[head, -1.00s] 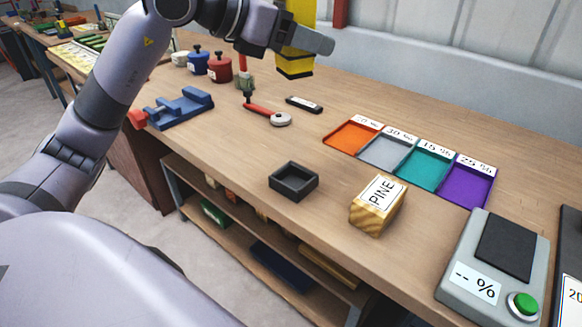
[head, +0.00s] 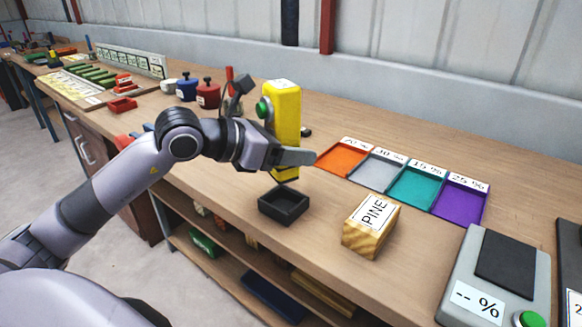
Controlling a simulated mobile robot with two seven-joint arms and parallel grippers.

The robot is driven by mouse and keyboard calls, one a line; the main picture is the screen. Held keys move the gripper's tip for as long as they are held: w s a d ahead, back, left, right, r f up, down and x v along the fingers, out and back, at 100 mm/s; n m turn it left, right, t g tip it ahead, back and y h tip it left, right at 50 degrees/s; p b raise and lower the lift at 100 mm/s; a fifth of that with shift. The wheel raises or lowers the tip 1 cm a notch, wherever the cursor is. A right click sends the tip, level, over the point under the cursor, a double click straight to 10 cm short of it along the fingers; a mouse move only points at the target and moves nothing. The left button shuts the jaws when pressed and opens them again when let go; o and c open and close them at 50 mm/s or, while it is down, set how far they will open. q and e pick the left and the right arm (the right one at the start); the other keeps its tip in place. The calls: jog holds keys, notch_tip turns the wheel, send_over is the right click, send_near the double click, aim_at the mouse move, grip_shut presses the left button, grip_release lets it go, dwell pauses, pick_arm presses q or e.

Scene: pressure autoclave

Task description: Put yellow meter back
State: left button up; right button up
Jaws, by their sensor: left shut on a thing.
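The yellow meter (head: 287,112) is upright, with a green button on its left side and a dark lower end. My left gripper (head: 290,155) is shut on it and holds it above the bench. The small black open tray (head: 284,206) is on the bench just below the meter in the picture; its inside looks empty. The meter's dark tip shows close to the tray's back rim, and I cannot tell the exact gap. My right gripper is not in view.
A grey scale-like device (head: 498,277) is at right. Red (head: 208,94) and blue pots stand at the back left.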

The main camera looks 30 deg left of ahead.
aim_at(291, 172)
pick_arm(q)
jog(key=shift+f, duration=1.8)
jog(key=shift+f+b, duration=0.5)
jog(key=shift+b, duration=0.2)
jog(key=shift+f, duration=0.1)
jog(key=o, duration=1.3)
jog(key=shift+o, duration=0.2)
